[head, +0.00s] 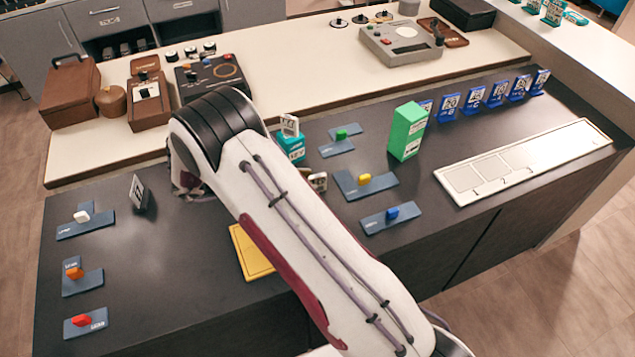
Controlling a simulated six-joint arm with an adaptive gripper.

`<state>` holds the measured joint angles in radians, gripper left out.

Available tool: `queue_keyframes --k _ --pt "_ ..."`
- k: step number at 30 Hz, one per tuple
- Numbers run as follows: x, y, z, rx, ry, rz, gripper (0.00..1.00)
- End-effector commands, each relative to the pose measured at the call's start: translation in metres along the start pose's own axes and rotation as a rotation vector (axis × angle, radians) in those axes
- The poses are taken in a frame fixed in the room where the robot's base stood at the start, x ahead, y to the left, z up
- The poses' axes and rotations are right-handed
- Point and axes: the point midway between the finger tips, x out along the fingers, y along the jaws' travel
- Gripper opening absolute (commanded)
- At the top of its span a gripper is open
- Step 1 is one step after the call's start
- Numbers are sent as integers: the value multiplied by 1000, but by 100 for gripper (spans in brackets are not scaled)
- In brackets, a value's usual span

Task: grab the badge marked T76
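No marking that I can read as T76 shows in the head view. Several blue upright badges with white faces stand in a row at the dark counter's back right, among them one at the left (449,107), one in the middle (497,94) and one at the right end (540,82). Another blue badge (426,108) is partly hidden behind a green box (407,131). Their print is too small to read surely. A dark-edged upright tag (138,193) stands at the left, and a pale tag (317,181) beside my arm. My gripper is not visible; my arm covers the counter's middle.
Slate plates with coloured knobs lie left (85,322) and centre (365,184). A teal box (291,147) and yellow plate (250,255) are beside my arm. A silver numbered tray (560,146) lies right. Instruments stand on the cream bench (310,60) behind.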

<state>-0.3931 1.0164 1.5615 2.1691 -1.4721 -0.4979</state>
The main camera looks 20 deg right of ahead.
Motion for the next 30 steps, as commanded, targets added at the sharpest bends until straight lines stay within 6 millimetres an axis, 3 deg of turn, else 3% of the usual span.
queue_keyframes --k 11,24,30 --pt "5 -1 0 0 0 1 29" --pt "48 -7 0 -1 1 2 29" --pt "52 -7 0 0 0 1 29"
